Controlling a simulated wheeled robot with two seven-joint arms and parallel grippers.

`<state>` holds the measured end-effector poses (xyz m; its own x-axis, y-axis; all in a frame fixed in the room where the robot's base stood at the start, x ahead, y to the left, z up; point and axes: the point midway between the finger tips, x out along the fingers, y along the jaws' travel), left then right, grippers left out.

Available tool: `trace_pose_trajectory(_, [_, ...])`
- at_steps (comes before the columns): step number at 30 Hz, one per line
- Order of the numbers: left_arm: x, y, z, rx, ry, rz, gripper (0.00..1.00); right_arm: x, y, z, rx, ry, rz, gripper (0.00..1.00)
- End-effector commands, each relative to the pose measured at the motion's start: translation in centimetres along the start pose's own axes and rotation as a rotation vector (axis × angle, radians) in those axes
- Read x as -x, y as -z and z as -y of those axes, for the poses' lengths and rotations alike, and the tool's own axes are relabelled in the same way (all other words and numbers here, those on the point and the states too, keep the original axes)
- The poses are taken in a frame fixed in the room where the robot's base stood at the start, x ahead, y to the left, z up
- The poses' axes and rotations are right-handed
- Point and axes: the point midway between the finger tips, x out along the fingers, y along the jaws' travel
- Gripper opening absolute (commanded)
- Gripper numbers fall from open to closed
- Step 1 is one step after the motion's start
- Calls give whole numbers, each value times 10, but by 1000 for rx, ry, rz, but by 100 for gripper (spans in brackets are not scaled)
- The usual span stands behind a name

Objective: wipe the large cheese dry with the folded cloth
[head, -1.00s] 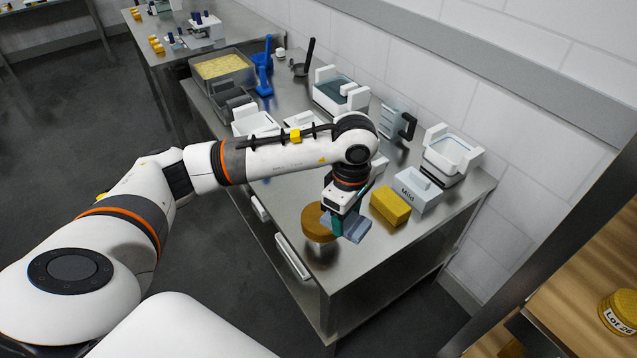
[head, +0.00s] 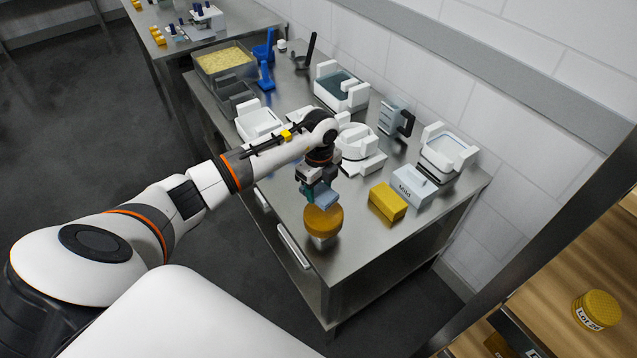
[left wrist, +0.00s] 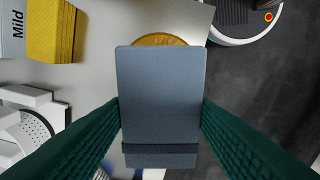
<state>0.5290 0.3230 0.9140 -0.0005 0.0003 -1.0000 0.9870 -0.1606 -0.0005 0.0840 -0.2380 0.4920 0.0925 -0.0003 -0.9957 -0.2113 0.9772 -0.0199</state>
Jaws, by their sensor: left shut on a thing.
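The large cheese (head: 323,219) is a round orange-yellow wheel near the front edge of the steel table, raised on a small support. The folded cloth (head: 322,196) is blue-grey and is held by my left gripper (head: 316,188) at the back edge of the cheese. In the left wrist view the cloth (left wrist: 160,95) lies flat between the two green fingers and hides most of the cheese (left wrist: 160,40), whose far rim shows beyond it. I cannot tell whether the cloth touches the cheese. My right gripper is not in view.
A yellow block (head: 388,202) and a white box marked Mild (head: 412,186) stand right of the cheese. White moulds and a press (head: 357,142) stand behind. The steel table (head: 350,240) is bare at the front right. A wooden shelf holds a labelled cheese (head: 597,309).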

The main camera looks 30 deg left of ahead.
Motion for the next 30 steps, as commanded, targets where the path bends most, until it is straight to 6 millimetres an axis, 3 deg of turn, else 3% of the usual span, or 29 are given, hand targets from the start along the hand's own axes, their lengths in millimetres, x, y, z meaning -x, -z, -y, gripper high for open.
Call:
trace_pose_trajectory(8, [-12,2,1,48,0,0,27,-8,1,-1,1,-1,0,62])
trace_pose_trajectory(20, [-45,1,0,45,-1,1,27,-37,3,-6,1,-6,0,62])
trace_pose_trajectory(30, [-49,2,0,44,-2,0,27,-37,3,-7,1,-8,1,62])
